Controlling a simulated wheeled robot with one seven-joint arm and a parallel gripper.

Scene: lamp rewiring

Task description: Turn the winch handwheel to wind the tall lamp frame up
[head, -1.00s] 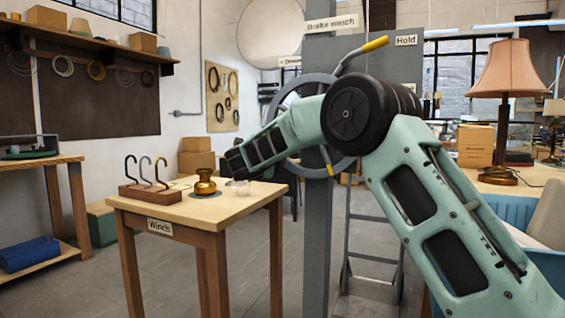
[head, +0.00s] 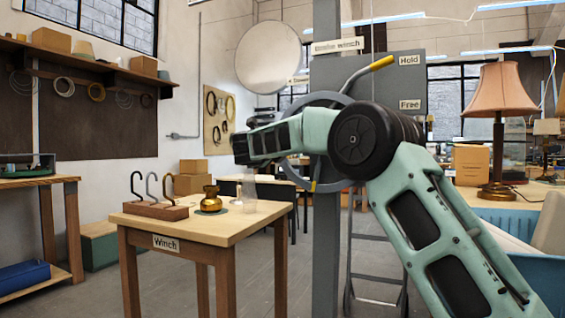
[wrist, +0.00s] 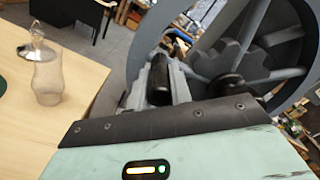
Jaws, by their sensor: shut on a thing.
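The grey handwheel (head: 333,186) is on the tall grey winch post (head: 325,245), partly behind my arm. A yellow mark (head: 313,186) shows low on its rim. In the wrist view the handwheel (wrist: 265,40) fills the upper right, with spokes and a hub. My gripper (wrist: 160,86) is shut around a dark cylindrical grip (wrist: 162,78) beside the wheel. My fingers are hidden in the head view behind my wrist. The brake lever (head: 369,73) has a yellow tip pointing up toward the "Hold" label (head: 410,60). I cannot make out the tall lamp frame.
A wooden table (head: 235,228) labelled "Winch" stands left of the post, with a hook rack (head: 155,209), a brass piece (head: 211,201) and a clear glass vessel (wrist: 47,78). A pink-shaded lamp (head: 497,92) stands on the right. Floor shows between table and post.

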